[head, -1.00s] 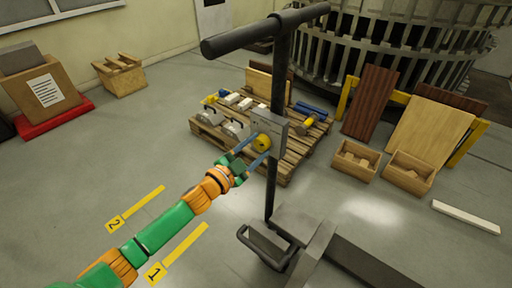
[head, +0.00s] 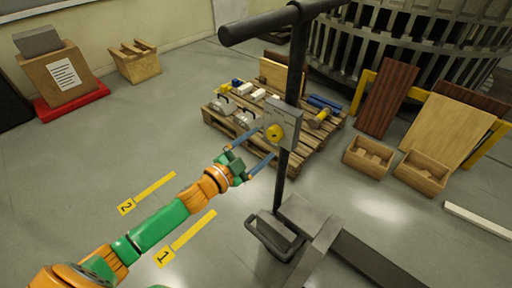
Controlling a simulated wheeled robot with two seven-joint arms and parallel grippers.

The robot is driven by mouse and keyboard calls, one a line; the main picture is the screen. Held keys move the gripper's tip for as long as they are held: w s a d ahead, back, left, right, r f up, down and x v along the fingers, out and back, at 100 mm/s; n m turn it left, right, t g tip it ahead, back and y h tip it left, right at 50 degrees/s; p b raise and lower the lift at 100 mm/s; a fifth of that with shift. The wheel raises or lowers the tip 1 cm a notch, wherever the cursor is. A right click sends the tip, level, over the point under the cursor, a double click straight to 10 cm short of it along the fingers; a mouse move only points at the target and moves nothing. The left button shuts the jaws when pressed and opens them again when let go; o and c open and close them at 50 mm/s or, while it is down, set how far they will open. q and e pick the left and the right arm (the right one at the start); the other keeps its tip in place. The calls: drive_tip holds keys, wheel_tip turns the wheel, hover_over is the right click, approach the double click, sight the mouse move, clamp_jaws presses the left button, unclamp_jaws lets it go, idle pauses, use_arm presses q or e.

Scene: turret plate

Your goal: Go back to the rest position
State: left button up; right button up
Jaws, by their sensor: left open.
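My left gripper (head: 249,163) is open, its two blue-grey fingers spread and nothing visible between them. It points at a grey box with a yellow round knob (head: 274,133), which is mounted on a dark upright post (head: 297,62). The fingertips appear just short of the box, one on each side of the knob; whether they touch it I cannot tell. My green and orange left arm reaches in from the lower left. My right gripper is not in view.
A wooden pallet (head: 309,158) with grey-handled parts, white blocks and blue cylinders stands behind the post. Two wooden bins (head: 368,157) stand to the right. A dark T-bar (head: 262,25) tops the post. Yellow floor marks 1 and 2 flank my arm.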

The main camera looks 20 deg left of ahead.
use_arm(q)
drive_tip(key=v, duration=0.3)
drive_tip(key=shift+a, duration=0.1)
drive_tip(key=s+a+f+n+g+y+p, duration=0.1)
drive_tip(key=s+a+f+n+g+y, duration=0.15)
drive_tip(key=f, duration=0.55)
drive_tip(key=s+a+f+n+g+y+p, duration=0.2)
drive_tip(key=s+f, duration=0.2)
drive_tip(key=f, duration=0.3)
drive_tip(key=s+a+f+n+g+y+p, duration=0.1)
drive_tip(key=s+a+f+n+g+y, duration=0.15)
drive_tip(key=f, duration=0.55)
drive_tip(key=s+d+f+n+g+p, duration=0.1)
drive_tip(key=s+d+f+g, duration=0.1)
drive_tip(key=s, duration=0.7)
drive_tip(key=s+d+f+n+g+p, duration=0.1)
drive_tip(key=s+f+g, duration=0.3)
drive_tip(key=s, duration=0.6)
drive_tip(key=s+d+f+n+g, duration=0.1)
drive_tip(key=s+d+f+g, duration=0.2)
drive_tip(key=s+f, duration=0.3)
drive_tip(key=s, duration=0.4)
drive_tip(key=shift+d+f+h+p, duration=0.3)
drive_tip(key=shift+f+h+p, duration=0.1)
drive_tip(key=shift+s, duration=0.15)
